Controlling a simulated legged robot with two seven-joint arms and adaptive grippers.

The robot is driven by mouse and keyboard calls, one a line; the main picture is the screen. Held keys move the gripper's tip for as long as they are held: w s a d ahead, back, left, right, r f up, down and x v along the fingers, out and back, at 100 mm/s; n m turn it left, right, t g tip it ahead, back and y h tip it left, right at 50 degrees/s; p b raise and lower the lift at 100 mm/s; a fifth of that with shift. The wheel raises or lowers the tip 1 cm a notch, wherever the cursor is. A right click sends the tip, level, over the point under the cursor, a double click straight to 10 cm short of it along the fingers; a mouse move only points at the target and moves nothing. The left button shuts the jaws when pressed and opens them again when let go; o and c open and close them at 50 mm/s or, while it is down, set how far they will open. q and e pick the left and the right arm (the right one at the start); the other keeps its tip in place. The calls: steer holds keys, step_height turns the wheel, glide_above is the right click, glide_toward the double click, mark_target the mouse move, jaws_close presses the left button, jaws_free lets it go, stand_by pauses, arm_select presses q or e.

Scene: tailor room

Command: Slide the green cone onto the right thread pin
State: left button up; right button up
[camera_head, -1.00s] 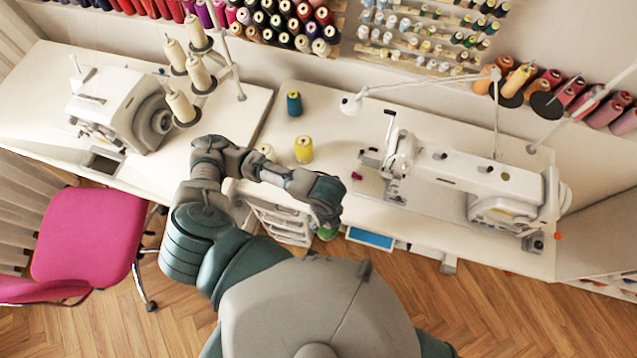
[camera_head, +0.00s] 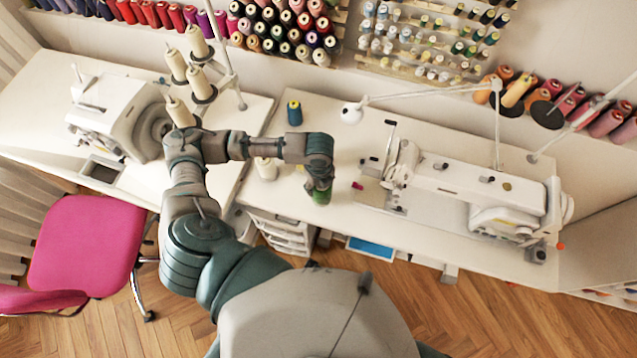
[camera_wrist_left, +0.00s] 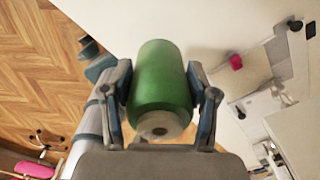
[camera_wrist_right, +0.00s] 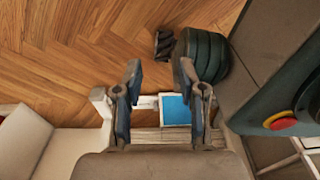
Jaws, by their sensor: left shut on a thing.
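The green cone (camera_wrist_left: 160,85) is between the fingers of my left gripper (camera_wrist_left: 162,92), which is shut on it. In the head view the green cone (camera_head: 321,196) shows just below my left gripper (camera_head: 319,184), over the front part of the sewing table. The thread stand at the back right has two black discs. The left disc carries an orange-yellow cone (camera_head: 518,90). The right disc (camera_head: 546,114) looks bare; its thin pin is too small to make out clearly. My right gripper (camera_wrist_right: 160,85) is open and empty over the floor, outside the head view.
A white sewing machine (camera_head: 470,185) and a lamp arm (camera_head: 425,92) stand between my left gripper and the thread stand. A blue cone (camera_head: 294,112) and a cream cone (camera_head: 266,168) stand on the table (camera_head: 350,145). A pink chair (camera_head: 85,245) is at left.

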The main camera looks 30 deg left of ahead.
arm_select(q)
steer(key=f, duration=0.1)
steer(key=w+a+f+p, duration=0.1)
steer(key=shift+w+f, duration=0.25)
steer(key=shift+f, duration=0.35)
arm_select(e)
steer(key=s, duration=0.1)
steer(key=s+d, duration=0.1)
steer(key=s, duration=0.1)
steer(key=shift+d+f, duration=0.1)
arm_select(q)
steer(key=shift+f, duration=0.15)
steer(key=shift+f, duration=0.1)
steer(key=o, duration=1.3)
arm_select(e)
steer(key=shift+s+f, duration=0.1)
